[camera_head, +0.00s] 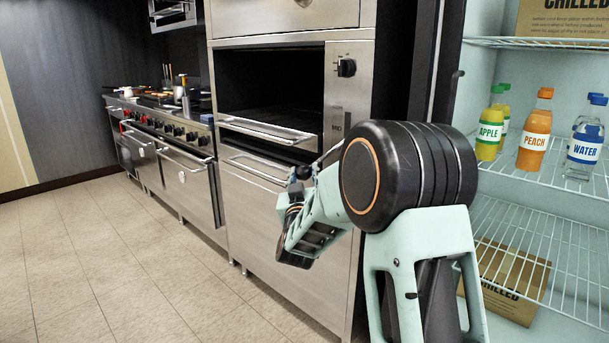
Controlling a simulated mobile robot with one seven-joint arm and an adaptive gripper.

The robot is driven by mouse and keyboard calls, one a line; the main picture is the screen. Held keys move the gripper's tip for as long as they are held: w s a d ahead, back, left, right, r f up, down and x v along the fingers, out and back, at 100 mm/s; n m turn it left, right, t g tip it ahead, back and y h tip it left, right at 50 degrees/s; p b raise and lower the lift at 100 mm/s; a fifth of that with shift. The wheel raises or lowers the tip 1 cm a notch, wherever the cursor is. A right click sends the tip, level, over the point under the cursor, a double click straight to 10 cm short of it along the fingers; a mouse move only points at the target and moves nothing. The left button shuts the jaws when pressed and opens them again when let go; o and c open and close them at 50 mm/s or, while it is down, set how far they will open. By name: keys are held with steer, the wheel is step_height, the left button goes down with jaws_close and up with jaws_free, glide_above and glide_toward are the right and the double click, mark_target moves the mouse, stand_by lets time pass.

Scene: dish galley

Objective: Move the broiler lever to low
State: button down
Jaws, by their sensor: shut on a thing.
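The broiler (341,95) is a tall steel unit with a dark open cavity and a pulled-out rack. Its lever (328,153) is a thin rod with a dark ball end, low on the right front panel, angled down and to the left. My gripper (297,186) is at the lever's ball end and is shut on it. My arm hides much of the lever's lower surroundings, and the fingers show only in part. Marks beside the lever slot are too small to read.
A black knob (346,68) sits above the lever. The rack handle (268,131) juts out to the left. An open cooler with bottles (535,130) on wire shelves (560,182) stands close on the right. A range (185,165) stands at left; the floor (110,250) there is clear.

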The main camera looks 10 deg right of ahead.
steer(key=c, duration=1.7)
jaws_free()
steer(key=shift+a+f, duration=0.3)
steer(key=shift+c, duration=0.2)
steer(key=shift+o, duration=1.2)
steer(key=shift+w+f, duration=0.15)
steer(key=shift+w, duration=0.05)
steer(key=shift+o, duration=0.2)
steer(key=shift+d, duration=0.1)
steer(key=shift+d, duration=0.1)
steer(key=v, duration=1.2)
